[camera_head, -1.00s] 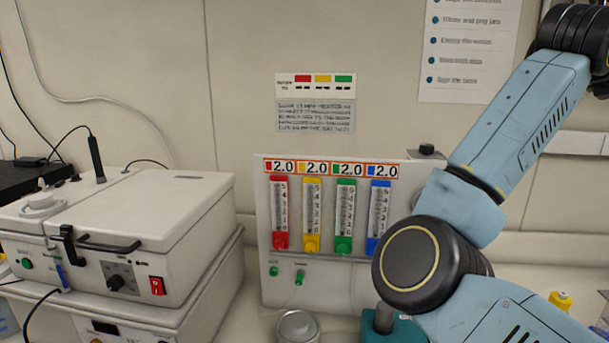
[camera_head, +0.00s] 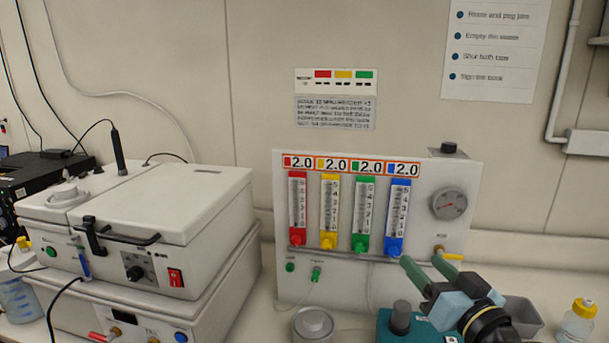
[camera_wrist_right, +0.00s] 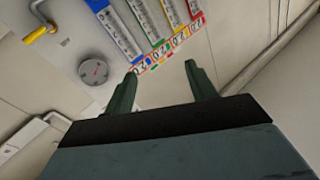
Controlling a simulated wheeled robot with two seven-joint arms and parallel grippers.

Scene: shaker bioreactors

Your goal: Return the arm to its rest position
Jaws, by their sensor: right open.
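My right gripper (camera_head: 428,268) is at the lower right of the head view, in front of the flowmeter panel (camera_head: 458,172). Its two green fingers are apart with nothing between them. In the right wrist view the open fingers (camera_wrist_right: 161,90) point toward the panel, with a gauge (camera_wrist_right: 93,70) and coloured flowmeter tubes beyond them. Most of the right arm is below the head view's frame. My left gripper is not in view.
A white lidded shaker unit (camera_head: 190,205) stands at left. A teal device (camera_head: 385,325) with a dark knob, a lidded metal jar (camera_head: 313,325), a grey tray (camera_head: 525,312) and a yellow-capped bottle (camera_head: 577,322) are near the right gripper. A yellow-handled valve (camera_head: 450,256) sits just above it.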

